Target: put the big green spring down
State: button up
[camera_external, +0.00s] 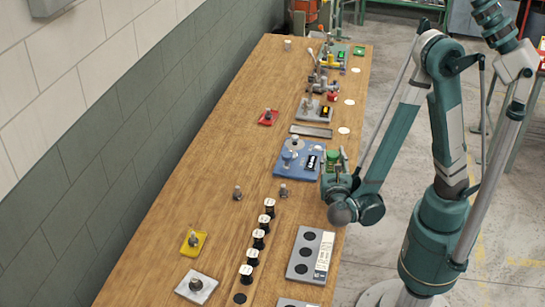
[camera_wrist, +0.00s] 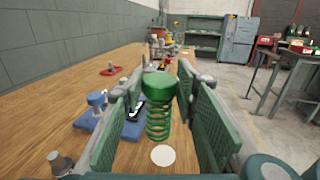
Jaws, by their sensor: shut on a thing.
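The big green spring (camera_wrist: 158,122) has a solid green cap on top and open coils below. It stands upright between the two textured jaw pads of my gripper (camera_wrist: 165,110), which is shut on it. In the outside view the spring (camera_external: 333,156) shows at my gripper (camera_external: 336,168), by the right edge of the wooden table. A white round spot (camera_wrist: 163,155) on the table shows just below the spring in the wrist view. The spring's lower end appears above the table; the exact gap is hard to tell.
A blue fixture (camera_external: 287,172) stands just left of my gripper. A grey plate with dark round recesses (camera_external: 301,267) and a row of black-and-white spools (camera_external: 258,239) lie nearer the camera. Grey lever fixtures (camera_external: 316,108) stand farther back. The table's left side is mostly bare.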

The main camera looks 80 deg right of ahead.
aim_at(331, 171)
jog(key=shift+f, duration=0.15)
jog(key=shift+f+b, duration=2)
jog(key=shift+f, duration=1.25)
jog(key=shift+f+b, duration=0.55)
jog(key=shift+f, duration=0.1)
jog(key=o, duration=1.3)
jog(key=shift+r, duration=0.15)
jog(key=shift+r, duration=4.9)
jog(key=shift+w+d, duration=0.1)
jog(key=shift+d, duration=0.05)
